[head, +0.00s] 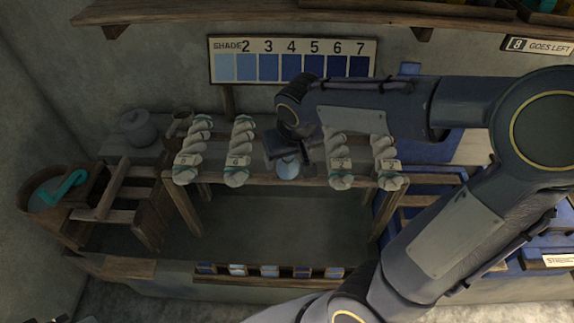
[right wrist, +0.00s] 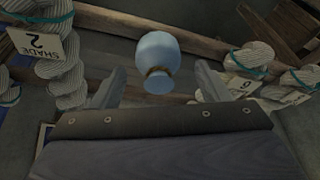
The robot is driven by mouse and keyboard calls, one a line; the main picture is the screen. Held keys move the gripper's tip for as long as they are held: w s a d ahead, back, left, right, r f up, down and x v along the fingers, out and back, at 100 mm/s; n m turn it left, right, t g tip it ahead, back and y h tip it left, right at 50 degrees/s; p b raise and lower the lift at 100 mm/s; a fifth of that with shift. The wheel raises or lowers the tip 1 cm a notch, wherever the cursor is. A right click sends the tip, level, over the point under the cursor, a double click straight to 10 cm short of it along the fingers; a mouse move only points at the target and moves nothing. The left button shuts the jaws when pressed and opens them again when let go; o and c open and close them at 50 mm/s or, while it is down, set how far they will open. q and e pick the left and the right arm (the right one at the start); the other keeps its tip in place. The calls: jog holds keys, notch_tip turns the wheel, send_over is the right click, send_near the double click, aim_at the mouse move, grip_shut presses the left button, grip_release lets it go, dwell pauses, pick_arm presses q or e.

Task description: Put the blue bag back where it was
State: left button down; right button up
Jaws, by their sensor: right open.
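The light blue bag (head: 287,168) is at the front rail of the wooden frame, in the gap between the white skeins. In the right wrist view the bag (right wrist: 157,50) is rounded, with a brown tie around its neck and a small flared top. My right gripper (head: 287,149) is just above the bag and partly hides it in the head view. In the right wrist view the open fingers (right wrist: 160,80) are on either side of the bag's neck, with visible gaps. What bears the bag is not clear. My left gripper is not in view.
Tagged white skeins (head: 238,150) hang on both sides of the gap. A shade board (head: 293,61) stands behind. My right arm covers much of the right side. A tub (head: 40,200) is at left; small coloured blocks (head: 270,271) line the front ledge.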

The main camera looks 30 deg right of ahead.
aim_at(287, 162)
jog(key=x, duration=0.3)
jog(key=shift+f, duration=0.1)
jog(key=shift+c, duration=0.3)
jog(key=c, duration=1.1)
